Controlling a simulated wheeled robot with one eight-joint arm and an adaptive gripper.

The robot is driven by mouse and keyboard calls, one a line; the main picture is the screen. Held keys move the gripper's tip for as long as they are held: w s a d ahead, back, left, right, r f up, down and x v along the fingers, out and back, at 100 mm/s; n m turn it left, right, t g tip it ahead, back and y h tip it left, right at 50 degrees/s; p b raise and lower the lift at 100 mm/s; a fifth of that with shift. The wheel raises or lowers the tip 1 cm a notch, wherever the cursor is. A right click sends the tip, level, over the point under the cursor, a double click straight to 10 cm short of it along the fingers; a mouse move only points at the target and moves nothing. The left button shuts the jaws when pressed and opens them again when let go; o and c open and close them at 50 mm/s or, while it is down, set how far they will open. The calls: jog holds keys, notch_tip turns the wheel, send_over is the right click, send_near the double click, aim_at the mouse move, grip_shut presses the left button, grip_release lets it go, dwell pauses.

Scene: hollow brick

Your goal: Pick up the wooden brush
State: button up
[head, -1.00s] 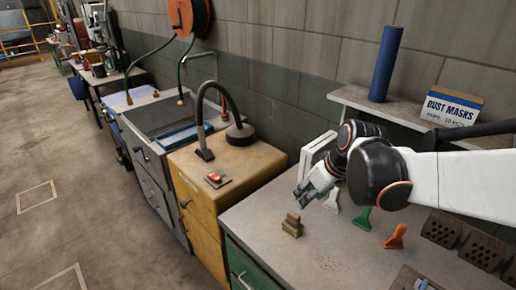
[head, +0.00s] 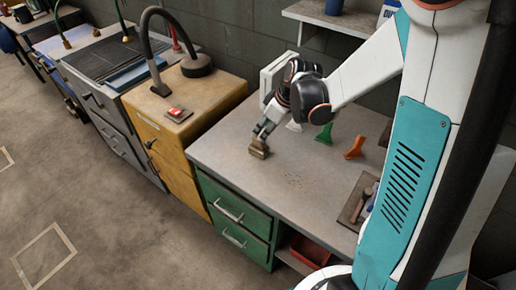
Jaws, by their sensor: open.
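The wooden brush (head: 259,149) is a small brown piece on the grey worktop, near its left front part. My gripper (head: 261,136) is right above the brush, pointing down at it, with its fingertips at or just over the brush's top. The gripper is open. Whether the fingers touch the brush or stand around it is too small to tell.
A green scraper (head: 324,134) and an orange scraper (head: 354,148) stand on the worktop (head: 290,185) to the right, with a white one (head: 294,126) close behind my gripper. A tray with tools (head: 358,203) lies at the right. The worktop's front middle is clear.

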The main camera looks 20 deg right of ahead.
aim_at(259, 137)
jog(key=b+x, duration=0.2)
jog(key=x, duration=0.5)
jog(key=shift+w+f, duration=0.15)
grip_shut()
